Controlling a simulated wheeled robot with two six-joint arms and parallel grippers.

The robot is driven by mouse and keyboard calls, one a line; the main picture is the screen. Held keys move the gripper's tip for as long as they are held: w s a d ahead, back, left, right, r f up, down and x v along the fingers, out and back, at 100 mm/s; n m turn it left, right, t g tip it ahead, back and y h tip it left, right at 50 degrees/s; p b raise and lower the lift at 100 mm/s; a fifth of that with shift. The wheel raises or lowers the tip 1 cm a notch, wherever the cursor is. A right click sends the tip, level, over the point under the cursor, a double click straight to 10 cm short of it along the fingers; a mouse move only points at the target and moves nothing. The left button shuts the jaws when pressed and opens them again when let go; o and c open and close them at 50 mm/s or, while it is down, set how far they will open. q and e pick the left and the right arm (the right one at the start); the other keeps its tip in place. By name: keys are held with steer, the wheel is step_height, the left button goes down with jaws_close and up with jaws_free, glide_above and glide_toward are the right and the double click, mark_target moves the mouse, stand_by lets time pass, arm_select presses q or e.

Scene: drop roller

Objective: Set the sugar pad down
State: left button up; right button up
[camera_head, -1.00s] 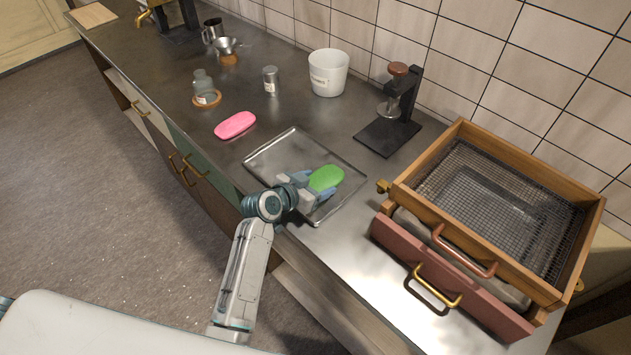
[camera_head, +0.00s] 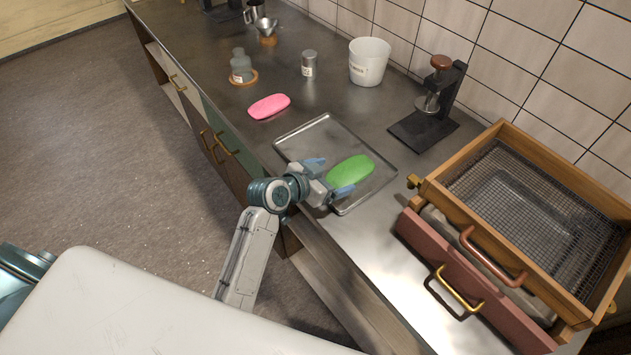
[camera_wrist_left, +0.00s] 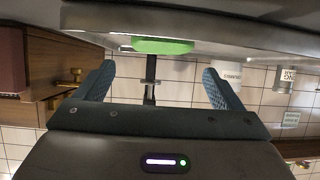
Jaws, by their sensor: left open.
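A green pad (camera_head: 350,170) with rounded edges lies flat on a shallow metal tray (camera_head: 306,127) on the counter. I take it for the sugar pad, though no label shows. My left gripper (camera_head: 330,178) is open at the pad's near left side, its blue fingers spread apart and nothing held. In the left wrist view the green pad (camera_wrist_left: 162,46) lies on the tray beyond the open fingers (camera_wrist_left: 155,82). A similar pink pad (camera_head: 269,106) lies on the bare counter left of the tray. My right gripper is out of view.
A black press (camera_head: 452,95) stands behind the tray. A wooden mesh-bottomed frame (camera_head: 478,215) with handles stands at the right. A white bucket (camera_head: 369,64), a small can (camera_head: 309,65) and a glass jar (camera_head: 240,66) stand farther back. The counter around the pink pad is clear.

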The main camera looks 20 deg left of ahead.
arm_select(q)
steer(key=b+v, duration=0.1)
steer(key=v, duration=0.5)
steer(key=shift+s+a+r, duration=0.1)
steer(key=shift+s+r, duration=0.05)
steer(key=shift+s, duration=0.1)
